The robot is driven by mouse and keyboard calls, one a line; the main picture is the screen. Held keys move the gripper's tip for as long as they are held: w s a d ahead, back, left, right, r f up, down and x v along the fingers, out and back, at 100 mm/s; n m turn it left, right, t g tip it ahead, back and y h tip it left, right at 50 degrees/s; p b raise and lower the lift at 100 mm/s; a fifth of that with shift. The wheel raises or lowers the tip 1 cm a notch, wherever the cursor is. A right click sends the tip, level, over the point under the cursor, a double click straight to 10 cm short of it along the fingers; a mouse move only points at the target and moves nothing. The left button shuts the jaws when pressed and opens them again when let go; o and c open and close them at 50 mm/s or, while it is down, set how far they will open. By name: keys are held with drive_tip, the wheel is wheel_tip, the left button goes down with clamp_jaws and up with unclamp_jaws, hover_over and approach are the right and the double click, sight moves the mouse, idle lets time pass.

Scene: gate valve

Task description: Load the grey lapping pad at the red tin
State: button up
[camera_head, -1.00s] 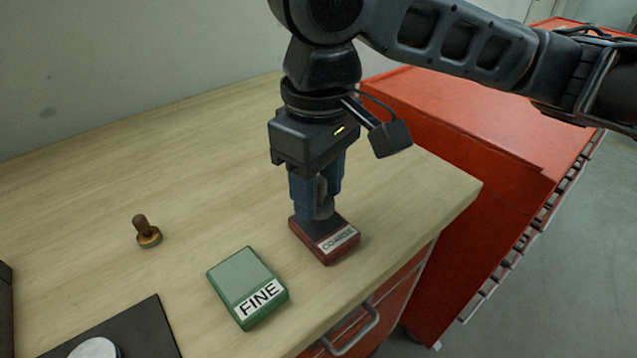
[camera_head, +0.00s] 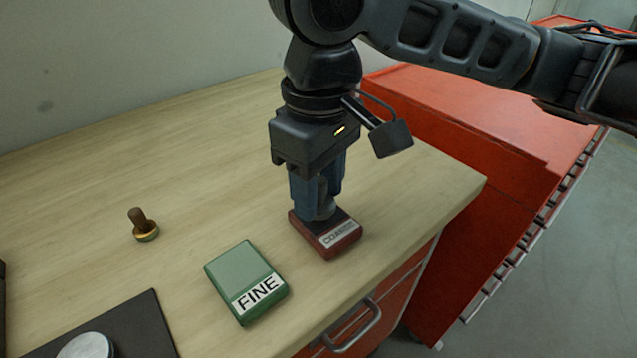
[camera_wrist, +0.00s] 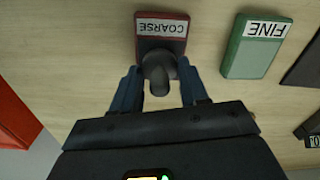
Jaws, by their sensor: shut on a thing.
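The red tin (camera_head: 327,246), labelled COARSE with a dark top, sits on the bench near its front edge. It also shows in the wrist view (camera_wrist: 162,32). My gripper (camera_head: 316,205) points down over the tin, its blue fingers shut on the grey lapping pad (camera_wrist: 158,74). The pad is down at the tin's dark top, toward the side away from the label. In the head view the pad (camera_head: 325,205) is partly hidden by the fingers. I cannot tell whether it touches the surface.
A green tin (camera_head: 243,276) labelled FINE lies left of the red tin, with a gap between. A brown-handled piece with a brass base (camera_head: 143,225) stands farther left. A dark mat (camera_head: 137,323) bears a silver disc (camera_head: 86,347). A red cabinet (camera_head: 470,130) stands right of the bench.

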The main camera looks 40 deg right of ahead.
sight(320, 180)
drive_tip(key=shift+f, duration=0.6)
idle(1.8)
drive_tip(key=shift+r, duration=0.1)
wheel_tip(320, 180, up, 7)
drive_tip(key=p, duration=0.7)
drive_tip(key=shift+s, duration=0.1)
idle(0.8)
